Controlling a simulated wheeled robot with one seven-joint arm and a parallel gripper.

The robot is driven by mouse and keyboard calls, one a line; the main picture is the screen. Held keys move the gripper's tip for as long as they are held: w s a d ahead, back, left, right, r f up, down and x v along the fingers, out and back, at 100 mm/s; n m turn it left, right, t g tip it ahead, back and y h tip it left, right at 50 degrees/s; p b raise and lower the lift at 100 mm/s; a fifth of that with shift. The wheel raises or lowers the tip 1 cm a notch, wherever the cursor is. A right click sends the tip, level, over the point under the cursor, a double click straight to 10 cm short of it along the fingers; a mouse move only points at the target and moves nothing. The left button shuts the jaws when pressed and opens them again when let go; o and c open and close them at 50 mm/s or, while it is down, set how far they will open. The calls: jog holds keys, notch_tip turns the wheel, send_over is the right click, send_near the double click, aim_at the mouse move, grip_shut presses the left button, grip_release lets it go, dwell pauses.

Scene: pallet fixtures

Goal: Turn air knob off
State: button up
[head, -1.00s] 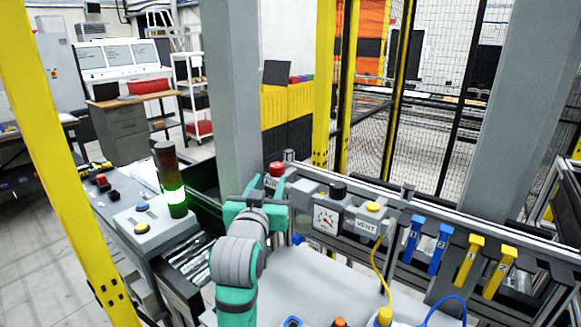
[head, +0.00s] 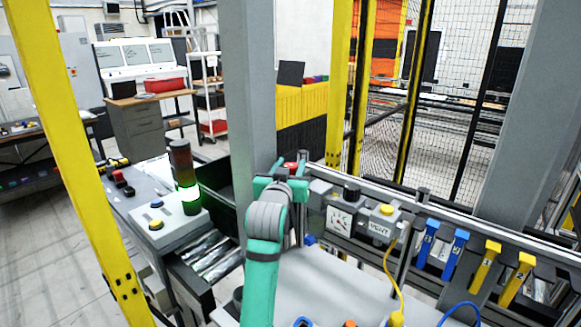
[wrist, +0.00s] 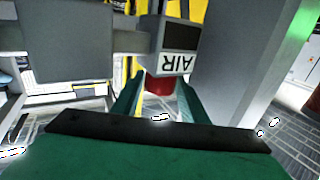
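The red air knob (head: 290,165) shows only in part in the head view, just behind my gripper (head: 281,185). In the wrist view the red knob (wrist: 158,84) shows between the two green fingers of my gripper (wrist: 158,92), below a grey box whose AIR label (wrist: 176,63) appears upside down. The fingers stand apart, with the knob in the gap between their tips. I cannot tell whether either finger touches it. My gripper hides most of the AIR box in the head view.
Right of the knob along the rail are a pressure gauge (head: 340,221), a VENT box (head: 380,225) with a yellow button, and blue and yellow clips. A grey post (head: 249,90) rises close behind on the left. A lit green stack light (head: 188,190) stands further left.

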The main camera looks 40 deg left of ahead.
jog(key=c, duration=0.8)
jog(key=shift+s+a+h, duration=0.1)
jog(key=shift+h, duration=0.2)
jog(key=shift+m+t+h, duration=0.5)
jog(key=shift+m+h, duration=0.5)
jog(key=shift+h, duration=0.2)
jog(key=shift+m+t+h, duration=0.3)
jog(key=shift+m+h, duration=1.5)
jog(key=shift+h, duration=1.3)
jog(key=o, duration=0.8)
